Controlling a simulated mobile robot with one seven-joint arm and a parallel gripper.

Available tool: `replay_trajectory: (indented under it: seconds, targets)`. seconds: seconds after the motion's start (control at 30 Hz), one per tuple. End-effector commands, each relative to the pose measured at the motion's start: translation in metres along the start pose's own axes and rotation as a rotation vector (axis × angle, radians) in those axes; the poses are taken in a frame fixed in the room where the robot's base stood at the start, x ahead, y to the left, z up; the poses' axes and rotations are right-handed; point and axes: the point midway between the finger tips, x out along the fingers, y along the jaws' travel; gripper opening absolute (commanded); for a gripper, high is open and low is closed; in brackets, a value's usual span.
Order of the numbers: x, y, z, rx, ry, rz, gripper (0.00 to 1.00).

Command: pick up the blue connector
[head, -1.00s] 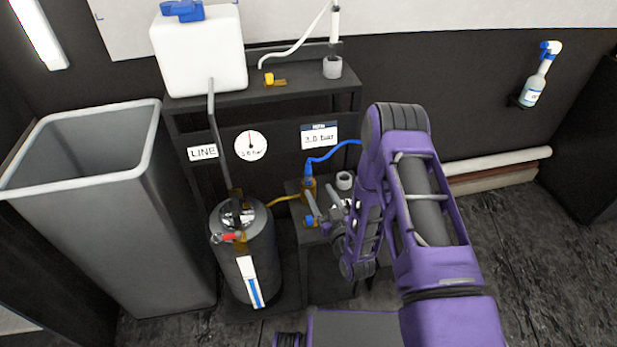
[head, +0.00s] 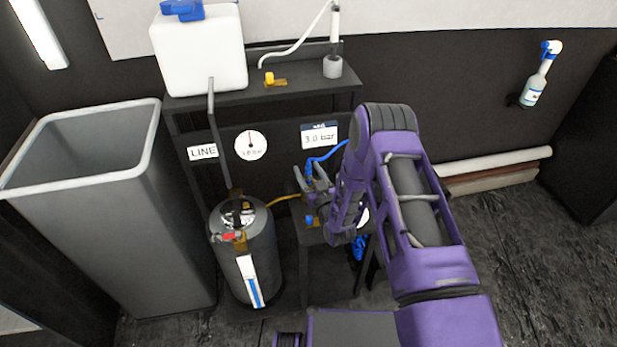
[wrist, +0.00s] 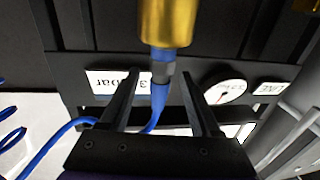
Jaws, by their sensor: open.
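The blue connector (wrist: 159,93) shows in the wrist view, with a grey collar, at the end of a brass fitting (wrist: 168,22). A blue hose (wrist: 62,135) trails from it to the left. My gripper (wrist: 160,73) is open, with one dark finger on each side of the connector. I cannot tell whether either finger touches it. In the head view my gripper (head: 316,181) is at the small stand below the gauge panel, and it and my arm hide most of the connector. Part of the blue hose (head: 327,156) shows above it.
A dark pressure tank (head: 246,262) stands left of the small stand, with a yellow hose (head: 284,198) between them. A large grey bin (head: 150,225) is further left. A shelf (head: 215,99) with a white canister (head: 200,55) is above. Rolls (head: 495,168) lie along the wall at right.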

Motion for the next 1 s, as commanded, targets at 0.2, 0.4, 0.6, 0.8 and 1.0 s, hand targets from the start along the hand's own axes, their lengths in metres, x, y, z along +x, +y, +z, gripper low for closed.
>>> replay_trajectory:
  seconds: [0.2,0.4,0.6,0.8,1.0]
  targets:
    - [0.000,0.000,0.000,0.000,0.000,0.000,0.32]
    - [0.000,0.000,0.000,0.000,0.000,0.000,0.00]
    - [0.000,0.000,0.000,0.000,0.001,0.000,0.00]
    - [0.000,0.000,-0.002,0.000,0.001,0.000,0.00]
    - [0.000,0.001,-0.028,-0.001,0.004,0.001,0.00]
